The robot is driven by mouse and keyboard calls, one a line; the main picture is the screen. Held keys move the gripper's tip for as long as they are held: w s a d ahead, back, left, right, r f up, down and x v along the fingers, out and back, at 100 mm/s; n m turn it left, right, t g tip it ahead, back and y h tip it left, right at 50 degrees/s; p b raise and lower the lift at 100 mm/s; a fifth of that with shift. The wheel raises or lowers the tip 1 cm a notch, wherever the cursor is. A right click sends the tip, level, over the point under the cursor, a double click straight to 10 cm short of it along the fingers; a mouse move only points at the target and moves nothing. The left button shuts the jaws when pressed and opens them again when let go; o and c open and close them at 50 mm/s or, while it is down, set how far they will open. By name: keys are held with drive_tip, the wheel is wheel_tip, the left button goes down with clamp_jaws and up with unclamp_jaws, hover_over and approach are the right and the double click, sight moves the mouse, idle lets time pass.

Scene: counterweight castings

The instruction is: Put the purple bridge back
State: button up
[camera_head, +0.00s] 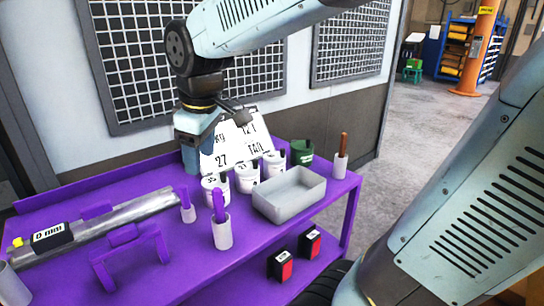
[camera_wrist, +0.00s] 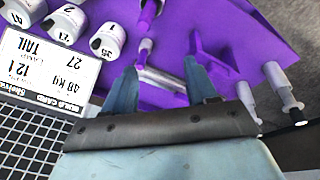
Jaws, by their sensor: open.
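The purple bridge (camera_head: 124,236) stands on its legs on the purple table at the front left in the head view, in front of a grey metal bar (camera_head: 140,208) with a black-and-white label. My gripper (camera_head: 190,165) is above the back of the table, left of the white card, away from the bridge. In the wrist view my gripper (camera_wrist: 162,82) has its two blue fingers apart, with purple table and a shiny piece of metal seen beyond them. Nothing is held.
White numbered pots (camera_head: 247,177), a white card (camera_head: 236,142) and a grey open bin (camera_head: 290,194) stand on the table's right. White cups with purple handles (camera_head: 221,232) stand near its front. Red-and-black items (camera_head: 281,265) sit lower. A grid-panelled wall rises behind.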

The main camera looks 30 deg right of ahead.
drive_tip(key=s+d+m+t, duration=0.2)
drive_tip(key=s+d+m, duration=0.6)
drive_tip(key=d+m, duration=0.2)
drive_tip(key=shift+s+d+t+h, duration=0.2)
drive_tip(key=shift+d+t+h, duration=0.2)
drive_tip(key=shift+d, duration=0.6)
